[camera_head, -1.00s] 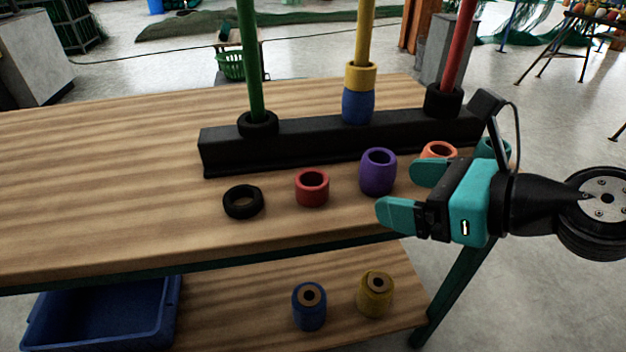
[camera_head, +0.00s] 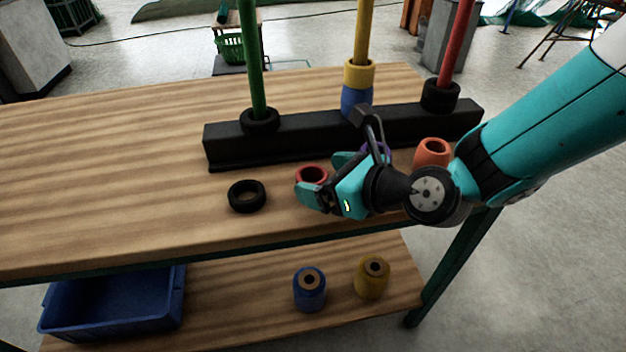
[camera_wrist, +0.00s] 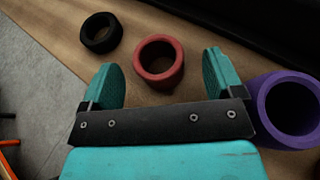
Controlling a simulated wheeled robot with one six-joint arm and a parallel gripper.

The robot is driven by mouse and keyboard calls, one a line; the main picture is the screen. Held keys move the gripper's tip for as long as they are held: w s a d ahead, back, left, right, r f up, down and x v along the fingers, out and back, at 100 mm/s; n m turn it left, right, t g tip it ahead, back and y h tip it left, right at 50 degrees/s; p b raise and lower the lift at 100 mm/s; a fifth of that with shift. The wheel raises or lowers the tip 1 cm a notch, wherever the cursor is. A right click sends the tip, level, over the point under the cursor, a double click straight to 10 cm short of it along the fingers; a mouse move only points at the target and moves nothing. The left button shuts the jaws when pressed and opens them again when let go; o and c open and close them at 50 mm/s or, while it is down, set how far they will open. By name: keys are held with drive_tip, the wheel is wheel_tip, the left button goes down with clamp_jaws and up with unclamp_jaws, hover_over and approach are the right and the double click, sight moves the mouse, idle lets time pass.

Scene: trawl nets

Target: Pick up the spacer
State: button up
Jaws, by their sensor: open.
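Several ring-shaped spacers stand on the wooden table; the frames do not show which one is meant. A short red spacer (camera_head: 312,172) is closest to my gripper (camera_head: 322,180), which is open and empty. In the wrist view the red spacer (camera_wrist: 160,81) lies just beyond and between the two teal fingertips (camera_wrist: 164,72). A flat black ring (camera_head: 247,207) lies to its left, apart from the gripper. A taller purple spacer (camera_wrist: 268,112) stands close to the right finger in the wrist view; it is mostly hidden behind my gripper in the head view. An orange spacer (camera_head: 430,158) stands further right.
A black base bar (camera_head: 228,148) with green (camera_head: 251,60), yellow (camera_head: 365,30) and red (camera_head: 456,42) posts stands behind the spacers. Black, blue and yellow rings sit on the posts. A lower shelf holds a blue tray (camera_head: 60,300) and two spools. The table's left side is clear.

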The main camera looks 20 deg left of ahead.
sight(302, 173)
drive_tip(key=x, duration=0.3)
drive_tip(key=shift+a, duration=0.15)
drive_tip(key=c, duration=1)
drive_tip(key=shift+r, duration=0.1)
wheel_tip(302, 173, up, 20)
drive_tip(key=p, duration=0.4)
